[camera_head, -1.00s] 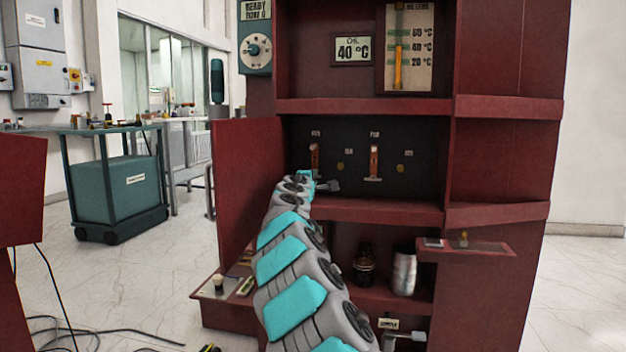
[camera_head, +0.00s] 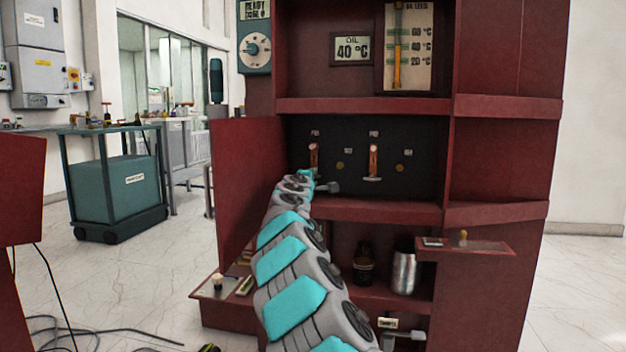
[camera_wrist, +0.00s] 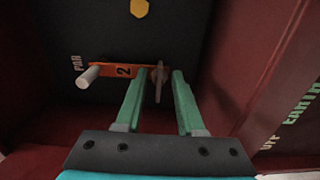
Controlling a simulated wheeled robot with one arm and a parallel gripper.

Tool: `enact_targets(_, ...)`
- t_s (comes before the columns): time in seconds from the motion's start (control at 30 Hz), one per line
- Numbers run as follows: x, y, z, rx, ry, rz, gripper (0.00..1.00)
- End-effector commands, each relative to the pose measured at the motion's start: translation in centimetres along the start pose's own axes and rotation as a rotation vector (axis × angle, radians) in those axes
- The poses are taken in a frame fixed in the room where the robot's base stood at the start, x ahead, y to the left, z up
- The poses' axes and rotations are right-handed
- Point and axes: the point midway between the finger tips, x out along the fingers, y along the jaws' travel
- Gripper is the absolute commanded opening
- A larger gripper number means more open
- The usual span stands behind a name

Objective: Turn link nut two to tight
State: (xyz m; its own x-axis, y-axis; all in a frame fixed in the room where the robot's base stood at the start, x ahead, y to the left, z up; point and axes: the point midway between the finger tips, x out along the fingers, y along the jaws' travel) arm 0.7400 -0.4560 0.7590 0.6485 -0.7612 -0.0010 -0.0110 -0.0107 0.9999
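Link nut two (camera_wrist: 158,82), a dull metal wing nut, sits at the right end of the orange link marked "2" (camera_wrist: 112,71) on a dark panel in the wrist view. My gripper (camera_wrist: 158,75) is open, with its green fingers on either side of the nut. A gap shows between the nut and each finger, the left one narrower. A pale round handle (camera_wrist: 89,77) sticks out at the link's other end. In the head view my gripper (camera_head: 320,186) is small at the left of the middle bay, below the left copper link (camera_head: 314,157). Nut two cannot be made out there.
A second copper link (camera_head: 374,161) is on the dark panel to the right. A brass-coloured hexagonal piece (camera_wrist: 139,8) shows in the wrist view. A red side wall (camera_wrist: 245,70) stands close at right. A dark bottle (camera_head: 363,264) and metal canister (camera_head: 404,270) stand on the lower shelf.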

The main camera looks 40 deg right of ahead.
Motion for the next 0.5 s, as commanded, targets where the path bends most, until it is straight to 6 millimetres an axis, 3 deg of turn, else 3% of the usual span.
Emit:
enact_targets(0.27,-0.9,0.1,-0.2,-0.003,0.001,0.001,0.38)
enact_targets(0.5,-3.0,0.2,-0.1,-0.003,0.001,0.003,0.38)
